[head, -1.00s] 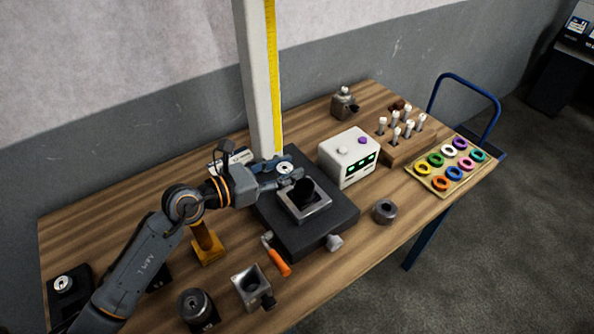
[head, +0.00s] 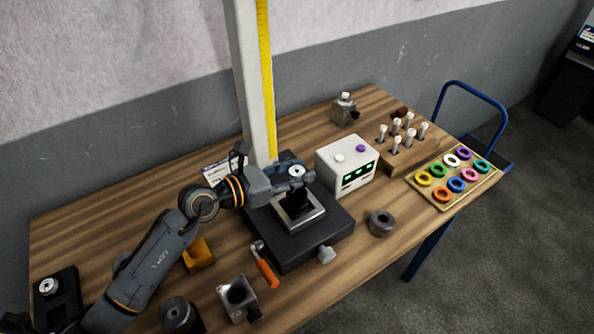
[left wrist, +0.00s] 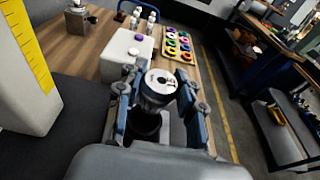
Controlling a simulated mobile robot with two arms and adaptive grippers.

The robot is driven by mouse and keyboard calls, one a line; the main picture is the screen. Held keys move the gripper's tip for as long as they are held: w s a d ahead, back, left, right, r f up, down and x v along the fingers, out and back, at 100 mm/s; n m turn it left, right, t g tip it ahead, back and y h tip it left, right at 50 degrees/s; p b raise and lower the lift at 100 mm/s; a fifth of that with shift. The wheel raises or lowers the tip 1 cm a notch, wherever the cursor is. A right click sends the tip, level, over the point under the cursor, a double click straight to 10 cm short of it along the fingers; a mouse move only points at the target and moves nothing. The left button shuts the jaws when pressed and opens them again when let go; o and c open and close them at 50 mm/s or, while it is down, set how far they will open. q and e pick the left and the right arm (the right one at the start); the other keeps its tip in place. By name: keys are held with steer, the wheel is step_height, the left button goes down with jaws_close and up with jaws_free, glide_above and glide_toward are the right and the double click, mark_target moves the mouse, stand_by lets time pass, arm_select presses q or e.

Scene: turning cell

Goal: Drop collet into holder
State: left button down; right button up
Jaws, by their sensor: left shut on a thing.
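The collet is a dark cylinder with a pale, holed top face, seen in the head view (head: 296,171) and in the left wrist view (left wrist: 158,84). My left gripper (head: 292,180) is shut on it; its fingers flank the collet in the left wrist view (left wrist: 158,100). The collet is upright, over a silver square holder (head: 306,220) on a black base plate (head: 328,232). Dark shapes below the fingers hide the holder's opening, so I cannot tell whether the collet's lower end is inside. My right gripper is not in view.
A white box with green displays (head: 347,165) stands close to the right of the plate. A grey ring (head: 381,222), an orange-handled tool (head: 266,270) and a square block with a hole (head: 237,298) lie around it. A pale post (head: 250,85) rises behind.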

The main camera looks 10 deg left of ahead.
arm_select(q)
steer(key=shift+f+b, duration=1.35)
steer(key=shift+f, duration=0.3)
steer(key=shift+f+b, duration=0.35)
steer(key=shift+f, duration=0.1)
steer(key=shift+f, duration=0.4)
steer(key=c, duration=0.8)
jaws_free()
steer(key=shift+o, duration=0.2)
steer(key=v, duration=1.2)
